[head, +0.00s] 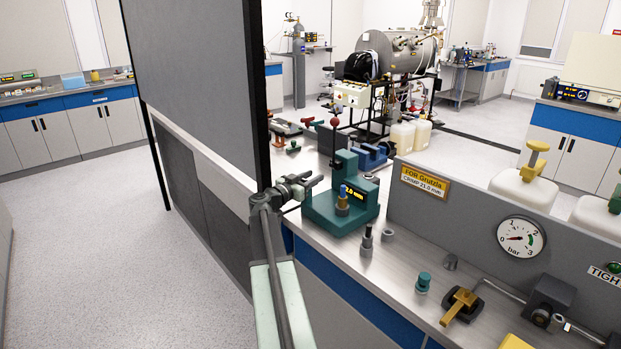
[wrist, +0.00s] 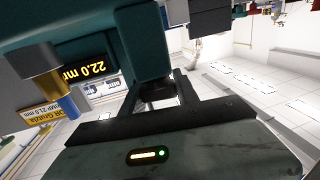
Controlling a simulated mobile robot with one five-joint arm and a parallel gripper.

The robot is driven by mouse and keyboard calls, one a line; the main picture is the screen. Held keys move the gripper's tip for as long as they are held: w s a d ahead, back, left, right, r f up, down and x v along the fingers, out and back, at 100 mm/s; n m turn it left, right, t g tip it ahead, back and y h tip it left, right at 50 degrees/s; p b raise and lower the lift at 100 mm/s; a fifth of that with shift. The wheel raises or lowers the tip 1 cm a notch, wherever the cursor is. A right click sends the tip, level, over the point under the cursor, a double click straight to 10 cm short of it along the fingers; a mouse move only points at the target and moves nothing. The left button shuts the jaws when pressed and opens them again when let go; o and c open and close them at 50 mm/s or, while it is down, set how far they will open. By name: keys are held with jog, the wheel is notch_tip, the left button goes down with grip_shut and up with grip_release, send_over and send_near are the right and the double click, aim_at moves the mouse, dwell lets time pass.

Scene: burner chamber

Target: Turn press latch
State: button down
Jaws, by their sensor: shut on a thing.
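The teal press (head: 340,208) stands on the bench, with a lit display (head: 356,194). In the wrist view the display reads 22.0 mm, upside down (wrist: 82,72). A gold and blue cylinder (head: 342,208) stands upright on its base. My gripper (head: 312,182) is at the press's left side. In the wrist view my gripper (wrist: 160,88) is shut on a small dark part beside the teal body (wrist: 145,40), seemingly the press latch (wrist: 157,92). The fingers hide most of it. Its turn angle cannot be told.
A tall grey panel (head: 200,75) stands close left of my arm. A yellow sign (head: 425,183) reads CRIMP 21.0 mm. A pressure gauge (head: 521,238), a yellow valve handle (head: 461,305) and small fittings (head: 367,240) are to the right. The bench front is partly clear.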

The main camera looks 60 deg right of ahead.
aim_at(305, 181)
jog(key=shift+s+m+g+y, duration=0.25)
jog(key=shift+m+g+y, duration=0.15)
jog(key=shift+m+g, duration=0.85)
jog(key=shift+s+g, duration=0.1)
jog(key=shift+g, duration=0.35)
jog(key=c, duration=0.9)
grip_release()
jog(key=shift+n, duration=0.25)
jog(key=shift+a, duration=0.1)
jog(key=v, duration=0.7)
jog(key=shift+a, duration=0.35)
jog(key=shift+r, duration=0.1)
